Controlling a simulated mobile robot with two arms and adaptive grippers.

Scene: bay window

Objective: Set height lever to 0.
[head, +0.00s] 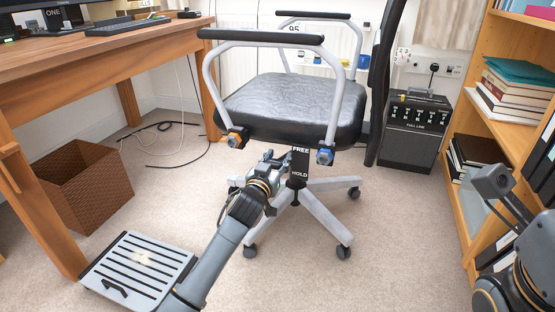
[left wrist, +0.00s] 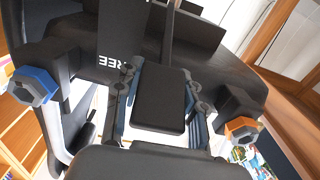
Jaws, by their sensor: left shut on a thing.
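The office chair has a black padded seat (head: 290,105) and grey armrests. Under the seat front hangs a dark plate (head: 300,165) marked FREE at its top and HOLD at its bottom. My left gripper (head: 275,160) is under the seat, just left of this plate. In the left wrist view, my left gripper (left wrist: 158,105) is shut on a flat black paddle (left wrist: 160,98) on a thin dark stem, seemingly the height lever. An orange knob (head: 237,137) and a blue knob (head: 325,156) sit at the seat's front corners. My right gripper is outside the picture.
A wooden desk (head: 100,57) and a brown wicker bin (head: 87,185) stand at the left. A slatted footrest (head: 140,270) lies at the lower left. Carpet around the chair base (head: 325,215) is open.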

